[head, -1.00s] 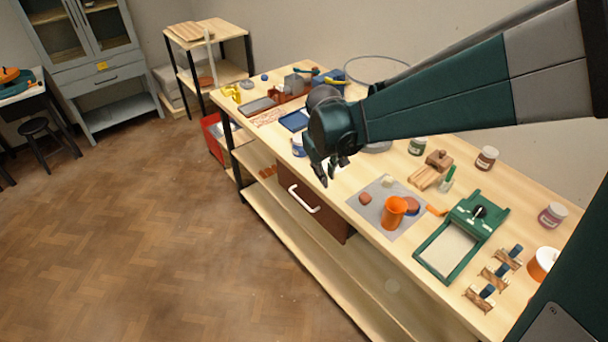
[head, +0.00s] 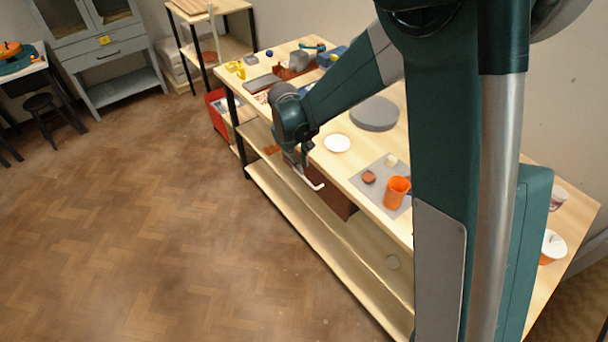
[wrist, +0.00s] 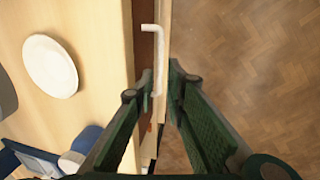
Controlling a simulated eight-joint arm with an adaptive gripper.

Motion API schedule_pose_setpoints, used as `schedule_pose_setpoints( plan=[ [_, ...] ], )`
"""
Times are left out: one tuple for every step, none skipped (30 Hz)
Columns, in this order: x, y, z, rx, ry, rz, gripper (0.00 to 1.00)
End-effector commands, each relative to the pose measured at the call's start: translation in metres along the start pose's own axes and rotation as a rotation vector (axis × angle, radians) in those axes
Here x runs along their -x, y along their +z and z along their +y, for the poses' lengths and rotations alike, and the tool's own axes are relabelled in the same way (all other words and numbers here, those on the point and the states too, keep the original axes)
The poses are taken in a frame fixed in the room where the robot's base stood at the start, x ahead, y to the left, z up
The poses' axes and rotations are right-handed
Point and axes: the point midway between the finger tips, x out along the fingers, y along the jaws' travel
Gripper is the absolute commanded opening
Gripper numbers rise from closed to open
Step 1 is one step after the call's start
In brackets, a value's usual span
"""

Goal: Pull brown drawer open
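The brown drawer (head: 332,198) is set under the top of the wooden workbench (head: 358,183) and looks shut. Its white bar handle (head: 316,184) stands out from the front; my gripper hides part of it. In the wrist view the handle (wrist: 158,58) runs up the picture beside the brown drawer front (wrist: 145,48). My gripper (head: 303,165) is down at the handle, in front of the bench edge. In the wrist view my gripper (wrist: 161,76) has its fingers apart, one on each side of the handle's near end. A gap shows by the right finger.
On the bench, a white disc (head: 337,143), a grey round slab (head: 374,114) and an orange cup (head: 396,192) on a grey mat (head: 370,196) stand near the drawer. A lower shelf (head: 345,268) runs below. The floor in front is clear.

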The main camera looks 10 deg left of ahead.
Motion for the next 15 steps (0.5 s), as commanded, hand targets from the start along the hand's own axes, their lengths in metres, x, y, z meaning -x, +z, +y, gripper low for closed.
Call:
schedule_pose_setpoints(
  plan=[
    [0.0, 0.0001, 0.0, 0.0, 0.0, 0.0, 0.13],
    [0.0, 0.0001, 0.0, 0.0, 0.0, 0.0, 0.13],
    [0.0, 0.0001, 0.0001, 0.0, 0.0, 0.0, 0.13],
    [0.0, 0.0001, 0.0001, 0.0, 0.0, 0.0, 0.13],
    [0.0, 0.0001, 0.0001, 0.0, 0.0, 0.0, 0.13],
    [0.0, 0.0001, 0.0001, 0.0, 0.0, 0.0, 0.13],
    [0.0, 0.0001, 0.0001, 0.0, 0.0, 0.0, 0.13],
    [-0.0001, 0.0001, 0.0001, 0.0, 0.0, 0.0, 0.13],
    [-0.0005, 0.0001, 0.0002, 0.0, 0.0, 0.0, 0.13],
    [-0.001, 0.0001, 0.0002, -0.001, 0.0, 0.0, 0.13],
    [-0.0017, 0.0001, 0.0002, -0.001, 0.0, 0.0, 0.13],
    [-0.003, 0.0001, 0.0003, -0.001, 0.0, 0.0, 0.13],
    [-0.0043, 0.0001, 0.0003, -0.001, 0.0, 0.001, 0.13],
    [-0.0058, 0.0001, 0.0003, -0.001, 0.0, 0.0, 0.13],
    [-0.0083, 0.0, 0.0003, -0.001, 0.0, 0.001, 0.13]
  ],
)
